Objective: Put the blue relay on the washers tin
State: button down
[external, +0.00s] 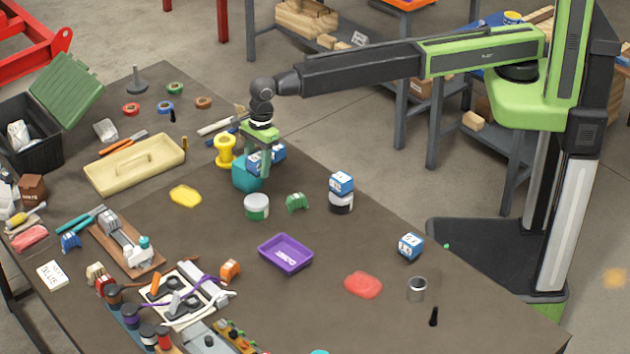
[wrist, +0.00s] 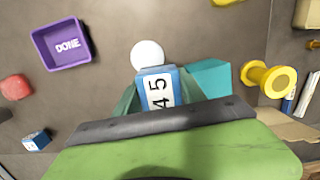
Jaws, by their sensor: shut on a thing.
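My gripper (external: 262,165) is shut on a blue relay (external: 277,153) with a white numbered face. The held relay (wrist: 158,90) shows "4 5" between the fingers in the wrist view. It is above the table by a teal block (external: 245,174). A tin with a white lid and green band (external: 256,207) stands just in front of it; its lid (wrist: 147,53) appears past the relay in the wrist view. Another, dark-banded tin (external: 342,203) stands to the right with a similar blue block (external: 341,183) on top. I cannot read either tin's label, so cannot tell which holds washers.
A yellow spool (external: 225,151) is left of the gripper. A green part (external: 297,202) lies right of the green-banded tin.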

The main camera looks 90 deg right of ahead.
aim_at(255, 174)
jog(key=a+f, duration=0.1)
jog(key=a+f+b, duration=0.1)
jog(key=a, duration=0.1)
jog(key=shift+w+a+f, duration=0.15)
jog(key=shift+w+f, duration=0.05)
jog(key=shift+a, duration=0.3)
notch_tip(255, 174, down, 4)
jog(key=b, duration=0.4)
jog(key=shift+f+b, duration=0.15)
jog(key=shift+b, duration=0.15)
jog(key=shift+r, duration=0.2)
jog(key=shift+f, duration=0.2)
jog(key=c, duration=0.7)
grip_release()
jog(key=shift+r, duration=0.1)
jog(key=r+p, duration=0.8)
jog(key=s+d+r+p, duration=0.1)
jog(key=r+p, duration=0.3)
jog(key=shift+d+r+p, duration=0.1)
jog(key=shift+r+p, duration=0.1)
jog(key=shift+p, duration=0.1)
jog(key=shift+f, duration=0.15)
